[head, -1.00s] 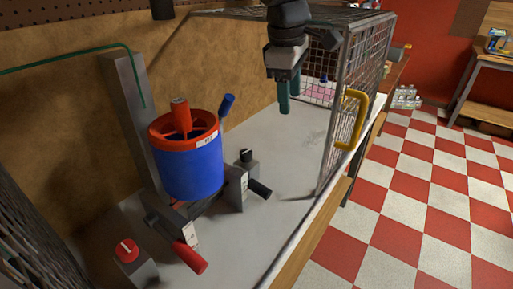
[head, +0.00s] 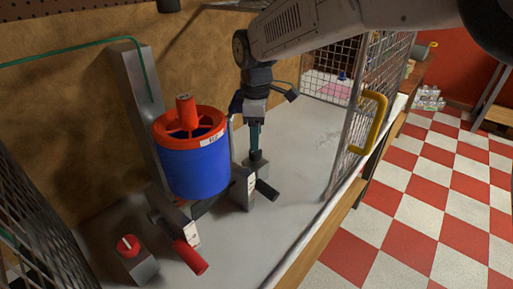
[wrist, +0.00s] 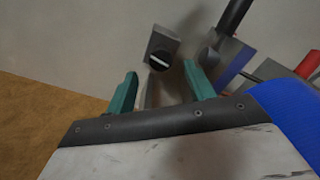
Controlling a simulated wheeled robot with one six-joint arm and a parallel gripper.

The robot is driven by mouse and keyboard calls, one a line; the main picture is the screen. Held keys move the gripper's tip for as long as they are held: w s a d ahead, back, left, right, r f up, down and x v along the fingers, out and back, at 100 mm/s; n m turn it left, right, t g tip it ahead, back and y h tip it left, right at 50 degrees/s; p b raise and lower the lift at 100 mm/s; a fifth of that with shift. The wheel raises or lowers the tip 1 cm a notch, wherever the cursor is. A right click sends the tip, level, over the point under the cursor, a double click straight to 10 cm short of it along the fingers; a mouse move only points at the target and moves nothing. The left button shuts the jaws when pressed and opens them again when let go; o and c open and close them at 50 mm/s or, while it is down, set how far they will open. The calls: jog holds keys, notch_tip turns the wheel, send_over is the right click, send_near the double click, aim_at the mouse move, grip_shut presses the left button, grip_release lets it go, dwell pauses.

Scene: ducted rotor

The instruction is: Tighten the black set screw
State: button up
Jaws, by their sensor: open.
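The black set screw (wrist: 159,61) is a round black head with a white slot, on top of a small grey block (wrist: 160,42). In the head view, the block (head: 257,168) stands right of the blue duct (head: 193,170), and my fingers mostly hide the screw. My gripper (head: 255,150) points down just above it. In the wrist view, the open teal fingers (wrist: 160,70) are empty, and the screw head appears between and slightly beyond their tips. I cannot tell the exact height gap.
The duct has a red rim and red hub (head: 185,108). A black-handled clamp (head: 266,190) and a red-handled clamp (head: 190,256) sit at its foot. A red screw (head: 127,244) tops another block. A mesh door with a yellow handle (head: 373,122) stands right; bench beside it is clear.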

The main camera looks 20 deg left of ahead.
aim_at(255, 154)
notch_tip(255, 154, down, 5)
jog(key=shift+f, duration=0.1)
dwell(0.3)
jog(key=c, duration=1)
